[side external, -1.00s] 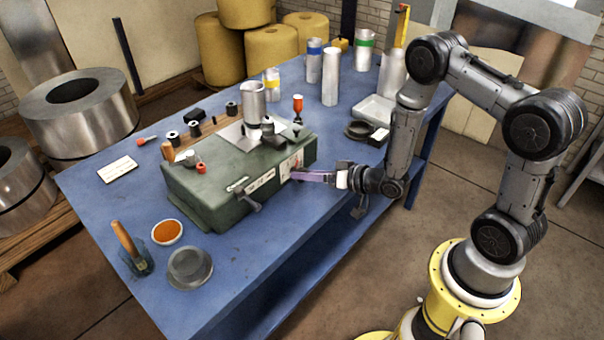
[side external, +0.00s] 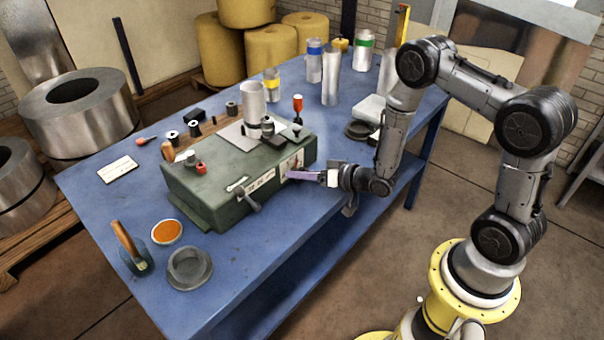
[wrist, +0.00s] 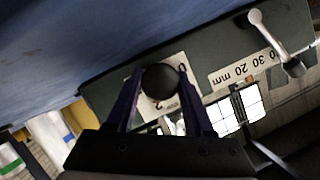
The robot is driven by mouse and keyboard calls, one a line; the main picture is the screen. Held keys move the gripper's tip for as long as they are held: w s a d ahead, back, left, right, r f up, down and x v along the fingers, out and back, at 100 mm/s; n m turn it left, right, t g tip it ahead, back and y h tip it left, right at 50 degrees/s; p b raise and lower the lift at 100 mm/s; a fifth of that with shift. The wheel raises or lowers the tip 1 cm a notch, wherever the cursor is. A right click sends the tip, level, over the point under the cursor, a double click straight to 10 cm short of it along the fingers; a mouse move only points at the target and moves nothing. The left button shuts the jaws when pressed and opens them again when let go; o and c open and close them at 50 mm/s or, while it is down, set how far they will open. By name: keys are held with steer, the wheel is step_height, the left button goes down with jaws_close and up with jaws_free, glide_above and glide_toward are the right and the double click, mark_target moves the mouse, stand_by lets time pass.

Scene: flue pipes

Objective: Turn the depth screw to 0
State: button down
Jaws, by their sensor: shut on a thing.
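The green machine (side external: 205,192) stands on the blue bench, with a lever and pale scale plates on its front face. In the wrist view, a round black knob (wrist: 160,78), which looks like the depth screw, stands out from a white dial plate (wrist: 184,92) on the green face. The two purple fingers of my gripper (wrist: 160,68) lie on either side of the knob, shut on it. In the side view, my gripper (side external: 289,174) reaches the right end of the front face and hides the knob. I cannot read the dial setting.
A silver lever (wrist: 273,40) sits beside a millimetre scale (wrist: 243,68) on the same face. A metal cylinder (side external: 253,97) and small parts stand on the machine's top. A grey bowl (side external: 190,268) and an orange-filled dish (side external: 166,232) stand at the bench's near left.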

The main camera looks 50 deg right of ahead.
stand_by(0.3)
steer(key=n+h, duration=0.1)
steer(key=n, duration=0.1)
steer(key=n+h, duration=0.1)
steer(key=shift+a+n+h, duration=0.2)
steer(key=shift+n+h, duration=0.2)
steer(key=n+h, duration=0.2)
steer(key=n, duration=0.1)
steer(key=shift+n+h, duration=0.3)
steer(key=n+h, duration=0.2)
steer(key=n, duration=0.2)
steer(key=shift+a+f+t, duration=0.1)
steer(key=shift+t, duration=0.3)
steer(key=n+h, duration=0.1)
steer(key=n, duration=0.1)
steer(key=n+t+h, duration=0.1)
steer(key=n, duration=0.1)
steer(key=shift+n+t, duration=0.3)
steer(key=shift+c, duration=1.6)
jaws_free()
